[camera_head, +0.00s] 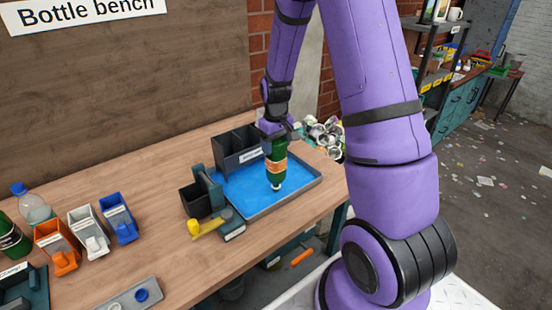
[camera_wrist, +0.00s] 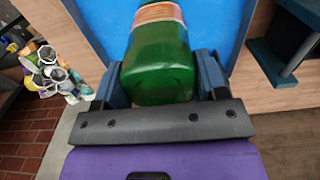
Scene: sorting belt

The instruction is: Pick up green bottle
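The green bottle (camera_head: 276,166) with an orange label is held neck down over the blue tray (camera_head: 235,192), its pale cap pointing at the tray floor. I cannot tell whether the cap touches the tray. My gripper (camera_head: 278,134) is around the bottle's base end from above. In the wrist view, the fingers of my gripper (camera_wrist: 161,85) press against both sides of the green bottle (camera_wrist: 158,62). Its cap end is out of sight there. Another green bottle (camera_head: 12,238) shows at the bench's left edge, partly cut off.
A dark divided bin (camera_head: 238,150) stands at the tray's back edge. A small black box (camera_head: 195,201) and a yellow-handled device (camera_head: 207,227) sit at its left. Orange, white and blue dispensers (camera_head: 122,224) and a clear bottle (camera_head: 36,208) stand further left. Bare wood lies between.

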